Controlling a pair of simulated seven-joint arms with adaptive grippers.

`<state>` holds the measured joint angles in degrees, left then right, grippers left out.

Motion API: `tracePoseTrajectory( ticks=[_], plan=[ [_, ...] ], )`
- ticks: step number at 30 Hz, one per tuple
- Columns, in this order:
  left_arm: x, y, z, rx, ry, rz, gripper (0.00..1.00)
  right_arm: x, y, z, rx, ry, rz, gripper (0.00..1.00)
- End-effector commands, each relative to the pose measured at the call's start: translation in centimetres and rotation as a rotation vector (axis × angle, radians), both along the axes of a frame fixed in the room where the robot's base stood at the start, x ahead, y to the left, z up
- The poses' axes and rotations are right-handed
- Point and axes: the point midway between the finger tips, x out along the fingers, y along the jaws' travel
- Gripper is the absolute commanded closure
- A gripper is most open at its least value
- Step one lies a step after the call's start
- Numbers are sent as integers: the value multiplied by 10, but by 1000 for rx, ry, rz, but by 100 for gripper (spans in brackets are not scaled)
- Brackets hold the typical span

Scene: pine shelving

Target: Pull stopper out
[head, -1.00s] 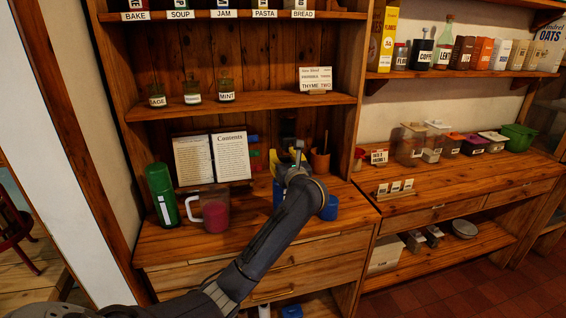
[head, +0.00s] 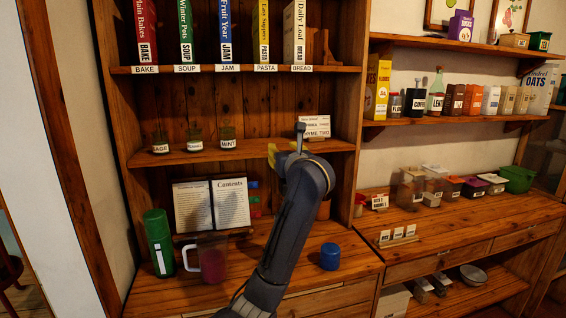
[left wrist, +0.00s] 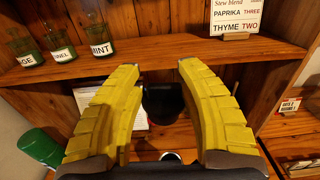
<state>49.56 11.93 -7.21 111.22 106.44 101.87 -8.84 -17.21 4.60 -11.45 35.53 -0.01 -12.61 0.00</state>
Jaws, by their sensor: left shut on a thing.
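My left gripper (head: 286,152) is raised in front of the back of the left shelving, near the middle shelf's height. In the left wrist view its yellow fingers (left wrist: 160,80) are shut on a dark, rounded thing (left wrist: 162,103), which looks like the stopper. A small pale round shape (left wrist: 171,156) shows below it, partly hidden by the gripper; I cannot tell whether it is a container's mouth. In the head view my arm and gripper hide the held thing. My right gripper is not in view.
A green flask (head: 159,242), a mug with red contents (head: 211,260) and a blue jar (head: 330,257) stand on the left counter. An open book (head: 212,205) leans behind. The middle shelf holds small jars (head: 194,143) and a recipe card (head: 316,127).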

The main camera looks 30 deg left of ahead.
Motion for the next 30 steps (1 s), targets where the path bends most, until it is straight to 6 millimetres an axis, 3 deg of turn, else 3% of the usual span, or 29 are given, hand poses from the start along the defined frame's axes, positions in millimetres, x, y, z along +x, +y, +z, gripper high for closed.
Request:
tracePoseTrajectory(
  ticks=[30],
  plan=[
    [0, 0, 50, 0, 0, 0, 84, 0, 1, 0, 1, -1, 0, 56]
  ],
)
